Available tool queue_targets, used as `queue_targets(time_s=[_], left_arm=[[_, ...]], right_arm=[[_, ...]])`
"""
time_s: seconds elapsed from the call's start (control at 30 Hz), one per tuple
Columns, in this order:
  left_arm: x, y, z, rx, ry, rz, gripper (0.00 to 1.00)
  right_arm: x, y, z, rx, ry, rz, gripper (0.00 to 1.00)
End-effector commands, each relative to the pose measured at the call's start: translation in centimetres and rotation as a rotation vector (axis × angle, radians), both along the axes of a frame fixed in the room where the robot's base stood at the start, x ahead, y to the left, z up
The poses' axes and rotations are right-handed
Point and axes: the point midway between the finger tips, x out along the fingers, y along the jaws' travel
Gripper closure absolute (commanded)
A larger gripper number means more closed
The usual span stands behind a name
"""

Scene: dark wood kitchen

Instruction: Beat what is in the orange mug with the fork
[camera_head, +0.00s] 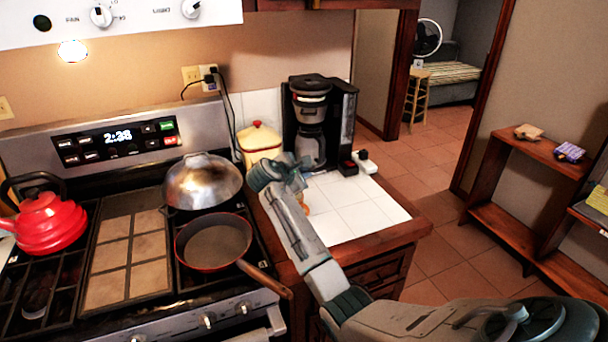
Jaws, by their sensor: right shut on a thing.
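My right arm reaches in from the lower right across the tiled counter. My right gripper (290,168) is over the counter's left part, in front of the coffee maker. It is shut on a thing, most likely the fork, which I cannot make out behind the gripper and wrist. A small orange patch, probably the orange mug (306,207), shows just right of my forearm on the white tiles. Most of it is hidden by the arm, and its contents are not visible. I cannot tell whether the fork is inside the mug. My left gripper is not in view.
A coffee maker (318,122) and a yellow canister (259,143) stand at the back of the counter (362,212). The stove at left holds a red kettle (45,222), a domed lid (203,181) and a frying pan (213,243). The counter's right part is mostly clear.

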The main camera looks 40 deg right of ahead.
Motion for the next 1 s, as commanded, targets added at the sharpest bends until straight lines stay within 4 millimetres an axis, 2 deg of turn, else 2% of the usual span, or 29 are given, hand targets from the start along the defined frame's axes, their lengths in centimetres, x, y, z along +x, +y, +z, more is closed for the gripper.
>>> queue_targets(time_s=[0.6, 1.0], left_arm=[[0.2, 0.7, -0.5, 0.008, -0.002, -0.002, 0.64], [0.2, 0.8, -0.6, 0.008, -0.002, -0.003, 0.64]], right_arm=[[0.0, 0.0, -5.5, -0.001, 0.002, 0.0, 1.0], [0.0, 0.0, -6.2, 0.001, 0.001, -0.001, 1.0]])
